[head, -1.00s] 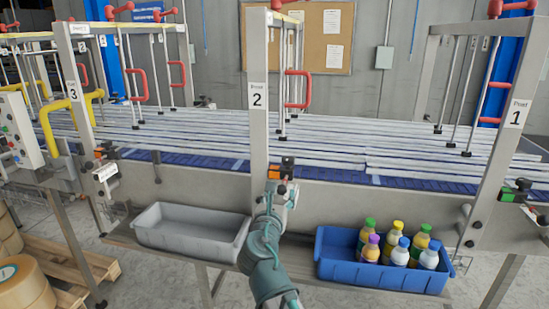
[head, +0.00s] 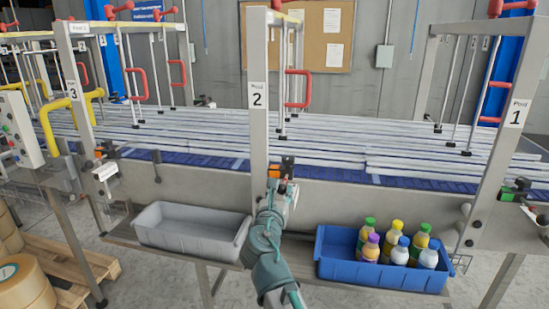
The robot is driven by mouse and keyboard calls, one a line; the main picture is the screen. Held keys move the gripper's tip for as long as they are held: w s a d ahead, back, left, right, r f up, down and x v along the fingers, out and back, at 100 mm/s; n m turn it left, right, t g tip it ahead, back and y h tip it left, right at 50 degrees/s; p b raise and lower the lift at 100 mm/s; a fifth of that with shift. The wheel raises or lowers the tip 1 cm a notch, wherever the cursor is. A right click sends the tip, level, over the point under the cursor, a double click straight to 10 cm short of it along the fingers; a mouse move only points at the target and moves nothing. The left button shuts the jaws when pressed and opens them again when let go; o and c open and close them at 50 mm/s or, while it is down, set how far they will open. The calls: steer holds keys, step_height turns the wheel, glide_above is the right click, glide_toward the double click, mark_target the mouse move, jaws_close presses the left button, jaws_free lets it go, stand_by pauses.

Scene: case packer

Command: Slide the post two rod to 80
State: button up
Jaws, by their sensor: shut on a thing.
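Post two (head: 258,135) is the grey upright in the middle, with a label "2" on it. At its lower front is an orange and black clamp (head: 281,168) with a small rod end (head: 281,187) just below it. My gripper (head: 283,188) is at the clamp, right beside the post's lower part. It is shut on the rod end; the fingers are small and partly hidden by my arm. The scale reading at the clamp is too small to make out.
A grey empty bin (head: 192,229) stands left of my arm on the lower shelf. A blue bin (head: 383,273) with several bottles stands right of it. Post one (head: 508,140) is at right, post three (head: 76,100) at left. Conveyor rails (head: 330,150) run behind.

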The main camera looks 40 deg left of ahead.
steer(key=shift+v, duration=1)
stand_by(0.3)
steer(key=o, duration=0.9)
steer(key=p+v, duration=0.2)
steer(key=v, duration=0.5)
stand_by(0.4)
stand_by(0.4)
